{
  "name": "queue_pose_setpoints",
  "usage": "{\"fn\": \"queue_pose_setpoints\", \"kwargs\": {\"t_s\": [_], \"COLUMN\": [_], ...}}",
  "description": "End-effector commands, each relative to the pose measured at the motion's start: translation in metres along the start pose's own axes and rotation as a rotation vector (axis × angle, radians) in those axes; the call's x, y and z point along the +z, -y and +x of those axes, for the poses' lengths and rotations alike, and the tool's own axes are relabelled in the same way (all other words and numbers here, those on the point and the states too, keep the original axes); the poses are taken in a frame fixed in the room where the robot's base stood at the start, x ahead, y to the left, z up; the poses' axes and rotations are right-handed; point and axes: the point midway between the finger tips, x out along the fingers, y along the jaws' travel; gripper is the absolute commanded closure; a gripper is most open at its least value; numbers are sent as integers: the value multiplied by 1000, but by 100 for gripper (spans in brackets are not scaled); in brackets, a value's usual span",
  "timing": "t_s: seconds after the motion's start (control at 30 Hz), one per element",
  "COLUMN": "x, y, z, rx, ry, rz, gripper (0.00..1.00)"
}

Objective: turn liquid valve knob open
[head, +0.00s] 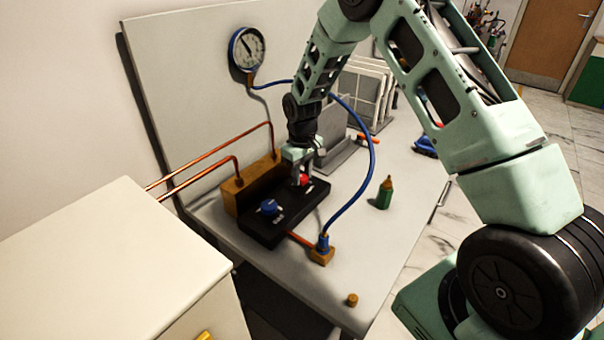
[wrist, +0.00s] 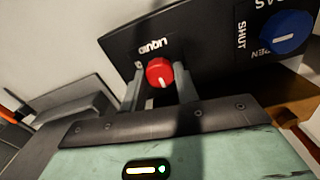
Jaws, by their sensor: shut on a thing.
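The red liquid valve knob (wrist: 159,72) sits on the black valve panel (wrist: 205,40), beside the "LIQUID" lettering. Its white pointer line faces roughly down in the wrist view. My gripper (wrist: 157,83) has one finger on each side of the red knob and is shut on it. In the head view my gripper (head: 302,176) reaches down from above, and a bit of the red knob (head: 305,179) shows between the fingers. The blue gas knob (head: 269,207) stands nearby on the same panel; "SHUT" and part of "OPEN" are legible beside it in the wrist view.
A blue hose (head: 369,165) arcs from the gauge (head: 246,49) to a brass fitting (head: 321,255), close to my arm. Copper pipes (head: 208,152) enter a brass block behind the panel. A green bottle (head: 384,193) and a small brass cap (head: 352,300) stand on the bench.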

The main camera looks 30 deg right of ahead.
Motion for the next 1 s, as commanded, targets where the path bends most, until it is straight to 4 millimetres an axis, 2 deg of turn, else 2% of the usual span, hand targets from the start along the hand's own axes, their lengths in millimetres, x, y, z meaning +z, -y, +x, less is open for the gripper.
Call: {"fn": "queue_pose_setpoints", "kwargs": {"t_s": [0.13,0.17,0.2,0.23,0.5,0.63,0.77,1.0], "x": [-1,-1,-1,-1,0,-1,-1,-1], "y": [-1,-1,-1,-1,0,0,-1,0], "z": [-1,-1,-1,-1,-1,-9,-30,-86], "rx": [2,2,1,1,1,1,2,3], "ry": [-2,-2,-2,-2,-1,-4,-7,-8], "rz": [-1,-1,0,0,1,1,2,1], "gripper": [92,61,50,48,48,48,48,48]}}
